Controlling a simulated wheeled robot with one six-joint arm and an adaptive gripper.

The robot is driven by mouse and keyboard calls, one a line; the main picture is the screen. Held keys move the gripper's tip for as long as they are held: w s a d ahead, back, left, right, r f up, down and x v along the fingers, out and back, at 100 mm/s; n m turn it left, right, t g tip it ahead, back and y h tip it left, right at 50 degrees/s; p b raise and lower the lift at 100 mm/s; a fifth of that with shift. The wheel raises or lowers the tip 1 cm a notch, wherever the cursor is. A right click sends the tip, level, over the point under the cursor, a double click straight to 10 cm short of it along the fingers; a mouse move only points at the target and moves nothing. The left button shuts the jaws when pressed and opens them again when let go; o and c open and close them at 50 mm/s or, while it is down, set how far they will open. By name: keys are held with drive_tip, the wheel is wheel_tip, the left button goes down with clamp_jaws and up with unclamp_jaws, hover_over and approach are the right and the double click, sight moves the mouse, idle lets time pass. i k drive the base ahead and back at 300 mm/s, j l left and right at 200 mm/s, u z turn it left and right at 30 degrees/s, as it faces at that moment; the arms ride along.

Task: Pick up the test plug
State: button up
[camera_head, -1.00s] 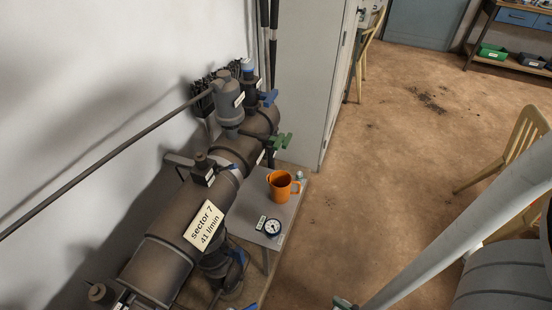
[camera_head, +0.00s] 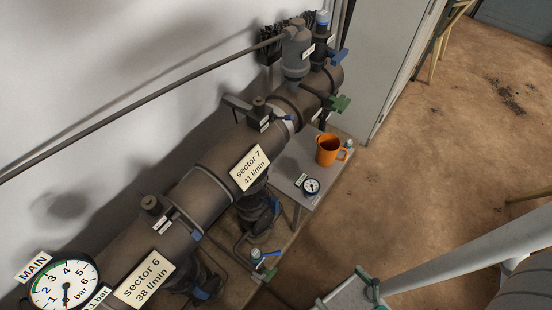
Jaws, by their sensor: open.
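I cannot make out a test plug for certain. My gripper is not in view; only a pale link of my arm (camera_head: 450,255) crosses the lower right.
A small dial gauge (camera_head: 311,186) lies on the shelf before the mug. The brown manifold pipe (camera_head: 220,170) runs along the wall, with valves and sector labels. A large MAIN gauge (camera_head: 63,287) is at lower left. A grey cabinet (camera_head: 385,70) stands behind. The floor (camera_head: 440,160) at right is open.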

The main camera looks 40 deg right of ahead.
sight(350, 143)
drive_tip(key=k+u, duration=0.15)
drive_tip(key=u, duration=0.25)
drive_tip(key=k+u, duration=0.15)
drive_tip(key=u, duration=0.2)
drive_tip(key=k+u, duration=0.15)
drive_tip(key=u, duration=0.25)
drive_tip(key=z, duration=1.55)
drive_tip(key=i+l+u, duration=0.2)
drive_tip(key=i+l, duration=0.15)
drive_tip(key=i, duration=0.25)
drive_tip(key=i+l+u, duration=0.2)
drive_tip(key=i+l, duration=0.25)
drive_tip(key=i, duration=0.1)
